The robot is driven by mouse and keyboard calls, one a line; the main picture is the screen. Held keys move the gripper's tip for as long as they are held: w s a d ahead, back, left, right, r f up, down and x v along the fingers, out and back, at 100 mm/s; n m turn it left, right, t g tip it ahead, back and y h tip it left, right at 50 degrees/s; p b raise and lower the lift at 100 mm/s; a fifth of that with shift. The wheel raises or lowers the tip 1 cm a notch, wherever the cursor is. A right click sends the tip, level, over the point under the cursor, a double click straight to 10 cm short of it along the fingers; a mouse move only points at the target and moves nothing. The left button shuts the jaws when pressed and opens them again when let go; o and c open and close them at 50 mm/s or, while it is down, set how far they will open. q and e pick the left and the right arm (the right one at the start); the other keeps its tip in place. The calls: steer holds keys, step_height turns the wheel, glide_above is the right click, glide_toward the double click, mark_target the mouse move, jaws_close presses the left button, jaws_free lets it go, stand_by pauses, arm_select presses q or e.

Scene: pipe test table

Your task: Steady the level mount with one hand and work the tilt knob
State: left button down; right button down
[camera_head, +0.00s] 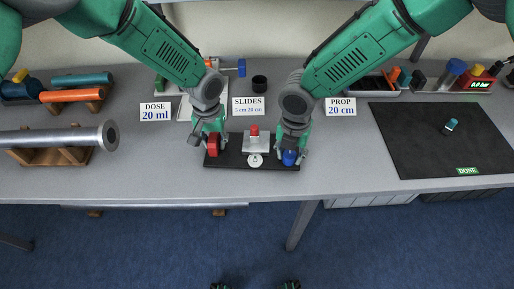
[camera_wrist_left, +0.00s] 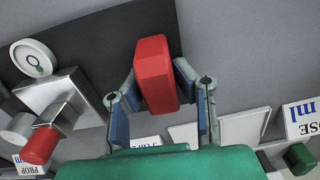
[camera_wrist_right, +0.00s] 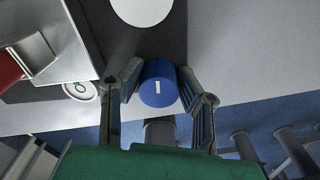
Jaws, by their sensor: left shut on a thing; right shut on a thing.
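The level mount is a black base plate (camera_head: 228,159) near the table's front edge. It carries a silver block (camera_head: 256,144) with a red top, a round white dial (camera_head: 255,160), a red block-shaped grip (camera_head: 213,145) at its left end and a blue knob (camera_head: 289,157) at its right end. My left gripper (camera_wrist_left: 155,85) is shut on the red grip, fingers on both sides. My right gripper (camera_wrist_right: 160,90) is shut on the blue knob, which shows a white mark on its top. The dial also shows in the left wrist view (camera_wrist_left: 34,58); its reading is too small to tell.
Label cards for DOSE (camera_head: 155,112), SLIDES (camera_head: 248,106) and PROP (camera_head: 341,107) stand behind the mount. A black mat (camera_head: 440,140) lies at right. A metal pipe (camera_head: 50,139) rests on a wooden stand at left. A dark cup (camera_head: 260,83) stands behind.

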mark_target(290, 152)
steer(key=shift+n, duration=0.3)
steer(key=c, duration=1.1)
jaws_free()
steer(key=shift+o, duration=0.2)
steer(key=shift+r, duration=0.1)
step_height(290, 152, up, 15)
steer(key=shift+w, duration=0.15)
arm_select(q)
steer(key=c, duration=1.2)
jaws_free()
